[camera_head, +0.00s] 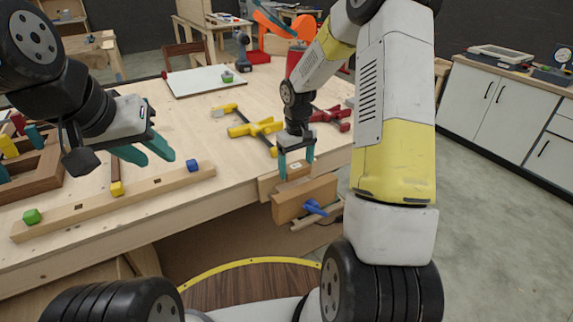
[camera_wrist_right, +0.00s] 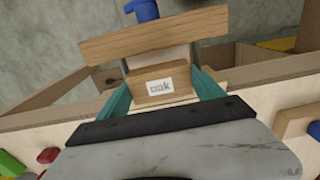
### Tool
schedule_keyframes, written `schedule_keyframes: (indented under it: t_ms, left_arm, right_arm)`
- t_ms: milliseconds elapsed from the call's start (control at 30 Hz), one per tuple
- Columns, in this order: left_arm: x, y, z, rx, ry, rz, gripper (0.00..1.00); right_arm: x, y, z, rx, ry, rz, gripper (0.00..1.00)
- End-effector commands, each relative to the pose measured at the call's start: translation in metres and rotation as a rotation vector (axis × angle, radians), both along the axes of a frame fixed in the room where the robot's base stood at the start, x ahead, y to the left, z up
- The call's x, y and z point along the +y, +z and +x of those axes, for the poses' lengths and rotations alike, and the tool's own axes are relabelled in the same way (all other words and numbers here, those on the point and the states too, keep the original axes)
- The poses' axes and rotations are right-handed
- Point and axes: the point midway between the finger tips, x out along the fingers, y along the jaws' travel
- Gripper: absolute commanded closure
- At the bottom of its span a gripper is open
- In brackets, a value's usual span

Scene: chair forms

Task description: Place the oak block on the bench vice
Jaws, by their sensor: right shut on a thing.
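The oak block (camera_head: 294,168) is a small light-brown block with a white label; in the right wrist view (camera_wrist_right: 142,90) the label reads "oak". My right gripper (camera_head: 296,165) is shut on it, with one teal finger on each side. The bench vice (camera_head: 305,198) has a wooden jaw and a blue handle and sits at the table's front edge. It also shows in the right wrist view (camera_wrist_right: 155,36). The block is at the vice, just behind its front jaw; I cannot tell whether it touches it. My left gripper (camera_head: 158,153) is open and empty above the table's left part.
A long wooden bar (camera_head: 140,196) with coloured pieces lies along the front edge. Yellow clamps (camera_head: 254,128) and red clamps (camera_head: 330,117) lie behind my right gripper. A white board (camera_head: 200,81) lies further back.

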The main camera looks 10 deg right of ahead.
Motion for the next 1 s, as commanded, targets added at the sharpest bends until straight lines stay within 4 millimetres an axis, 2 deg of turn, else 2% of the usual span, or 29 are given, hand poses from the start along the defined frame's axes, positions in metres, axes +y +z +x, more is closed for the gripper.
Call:
schedule_keyframes:
  t_ms: [233,400,767,800,900,1000]
  left_arm:
    - [0.000,0.000,0.000,0.000,0.000,0.000,0.64]
    - [0.000,0.000,0.000,0.000,0.000,0.000,0.64]
    - [0.000,0.000,0.000,0.000,0.000,0.000,0.64]
    - [0.000,0.000,0.000,0.000,0.000,0.000,0.64]
    - [0.000,0.000,0.000,0.000,0.000,0.000,0.64]
    - [0.000,0.000,0.000,0.000,0.000,0.000,0.64]
  right_arm:
    - [0.000,-0.022,0.000,0.002,0.000,0.000,0.66]
    - [0.000,-0.046,0.000,0.001,-0.001,0.000,0.66]
    - [0.000,-0.051,0.000,-0.001,-0.001,-0.001,0.66]
    - [0.000,-0.051,0.000,-0.001,-0.001,-0.001,0.18]
    - [0.000,-0.050,0.000,-0.001,-0.001,-0.001,0.02]
    - [0.000,-0.050,0.000,-0.001,-0.001,-0.001,0.02]
